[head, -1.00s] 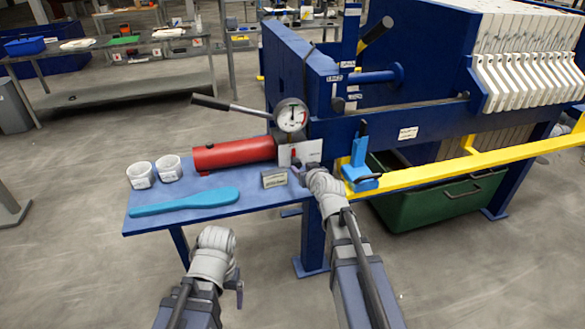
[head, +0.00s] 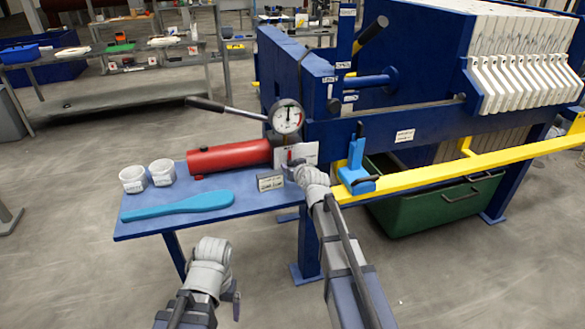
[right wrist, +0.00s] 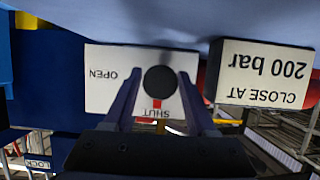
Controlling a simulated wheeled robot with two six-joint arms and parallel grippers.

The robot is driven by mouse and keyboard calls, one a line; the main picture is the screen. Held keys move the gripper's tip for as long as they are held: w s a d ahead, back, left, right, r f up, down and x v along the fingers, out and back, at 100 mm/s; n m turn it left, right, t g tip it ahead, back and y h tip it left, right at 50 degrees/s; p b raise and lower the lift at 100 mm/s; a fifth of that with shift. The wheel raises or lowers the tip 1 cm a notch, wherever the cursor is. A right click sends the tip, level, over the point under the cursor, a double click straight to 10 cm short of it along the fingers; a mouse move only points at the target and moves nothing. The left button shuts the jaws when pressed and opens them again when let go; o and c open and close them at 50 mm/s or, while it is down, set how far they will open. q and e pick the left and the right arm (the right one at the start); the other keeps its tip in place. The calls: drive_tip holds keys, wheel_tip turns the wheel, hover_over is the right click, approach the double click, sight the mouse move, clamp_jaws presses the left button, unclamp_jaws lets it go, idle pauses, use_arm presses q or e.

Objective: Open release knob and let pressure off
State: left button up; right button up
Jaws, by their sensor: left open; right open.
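The release knob (right wrist: 160,80) is a round black knob on a white plate (right wrist: 103,95) marked OPEN and SHUT. A red mark beside it is on the SHUT side. The plate also shows in the head view (head: 308,152), at the right end of the red cylinder (head: 228,158). My right gripper (head: 291,170) is at the plate; in the right wrist view its two fingers lie on either side of the knob, open. Whether they touch it I cannot tell. My left gripper (head: 236,296) is open and empty, low in front of the blue table. A round pressure gauge (head: 287,117) stands above the plate.
A "CLOSE AT 200 bar" sign (right wrist: 262,72) stands close beside the plate. A blue paddle (head: 178,206) and two white cups (head: 162,172) are on the table. A black pump handle (head: 207,104) sticks out left. A yellow rail (head: 450,163) runs right.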

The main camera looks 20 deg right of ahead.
drive_tip(key=shift+c, duration=0.4)
clamp_jaws()
drive_tip(key=m+y+b, duration=0.1)
drive_tip(key=m+y, duration=0.1)
drive_tip(key=shift+d+f+m, duration=0.1)
drive_tip(key=shift+m, duration=0.3)
drive_tip(key=shift+f+m+y+b, duration=0.1)
drive_tip(key=shift+m+y+b, duration=0.7)
drive_tip(key=shift+m, duration=0.4)
drive_tip(key=m+t+y+b, duration=0.1)
drive_tip(key=m+y+b, duration=0.1)
drive_tip(key=m, duration=0.1)
drive_tip(key=shift+d+f, duration=0.1)
drive_tip(key=shift+m+t+y+b, duration=0.55)
drive_tip(key=shift+m+b, duration=0.95)
drive_tip(key=shift+m, duration=0.3)
